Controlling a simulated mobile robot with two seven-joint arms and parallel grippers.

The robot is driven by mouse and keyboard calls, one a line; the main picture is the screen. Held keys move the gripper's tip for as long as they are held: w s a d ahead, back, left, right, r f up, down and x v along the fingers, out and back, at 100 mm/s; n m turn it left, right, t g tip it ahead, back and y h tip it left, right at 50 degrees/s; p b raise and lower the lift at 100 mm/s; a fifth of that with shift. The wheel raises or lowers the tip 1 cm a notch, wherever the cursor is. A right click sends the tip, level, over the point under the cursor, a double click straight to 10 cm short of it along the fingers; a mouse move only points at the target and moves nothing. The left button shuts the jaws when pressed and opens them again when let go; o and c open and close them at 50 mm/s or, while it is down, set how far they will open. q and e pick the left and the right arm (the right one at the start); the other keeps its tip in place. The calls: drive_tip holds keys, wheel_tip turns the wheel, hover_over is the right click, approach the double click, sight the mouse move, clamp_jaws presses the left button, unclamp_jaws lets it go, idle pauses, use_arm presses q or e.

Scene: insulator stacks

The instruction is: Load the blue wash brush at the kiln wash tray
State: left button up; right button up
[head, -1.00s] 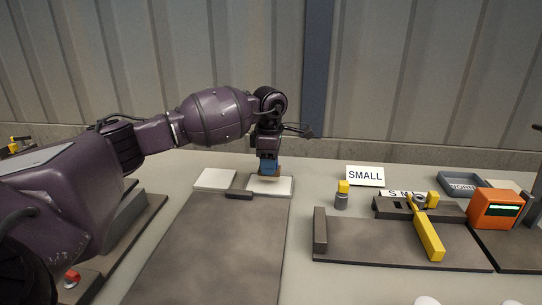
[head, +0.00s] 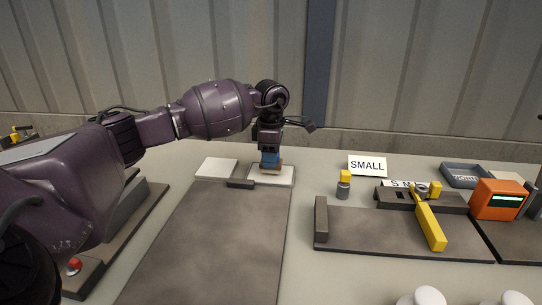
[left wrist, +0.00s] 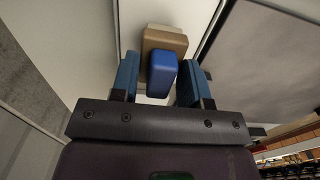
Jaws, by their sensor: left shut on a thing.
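My left gripper (head: 270,160) points down over the right-hand pale tray (head: 284,181) at the back of the table. It is shut on the wash brush, whose blue handle (left wrist: 162,74) sits between the blue fingers in the left wrist view. The brush's tan block (head: 271,169) shows just below the fingers, low at the tray. Its pale end (left wrist: 166,28) shows beyond the tan block in the wrist view. I cannot tell for sure whether the brush touches the tray. My right gripper is not in view.
A second pale slab (head: 216,168) lies to the left, with a small dark block (head: 240,184) in front. A large dark board (head: 210,240) fills the middle. To the right stand a yellow-topped cylinder (head: 344,185), a yellow bar (head: 431,227), a SMALL sign (head: 367,166) and an orange box (head: 499,200).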

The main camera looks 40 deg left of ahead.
use_arm(q)
drive_tip(key=shift+f, duration=0.55)
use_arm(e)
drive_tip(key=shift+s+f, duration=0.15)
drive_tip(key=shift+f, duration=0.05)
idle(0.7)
use_arm(q)
drive_tip(key=shift+r+p, duration=0.75)
drive_tip(key=shift+r, duration=2.85)
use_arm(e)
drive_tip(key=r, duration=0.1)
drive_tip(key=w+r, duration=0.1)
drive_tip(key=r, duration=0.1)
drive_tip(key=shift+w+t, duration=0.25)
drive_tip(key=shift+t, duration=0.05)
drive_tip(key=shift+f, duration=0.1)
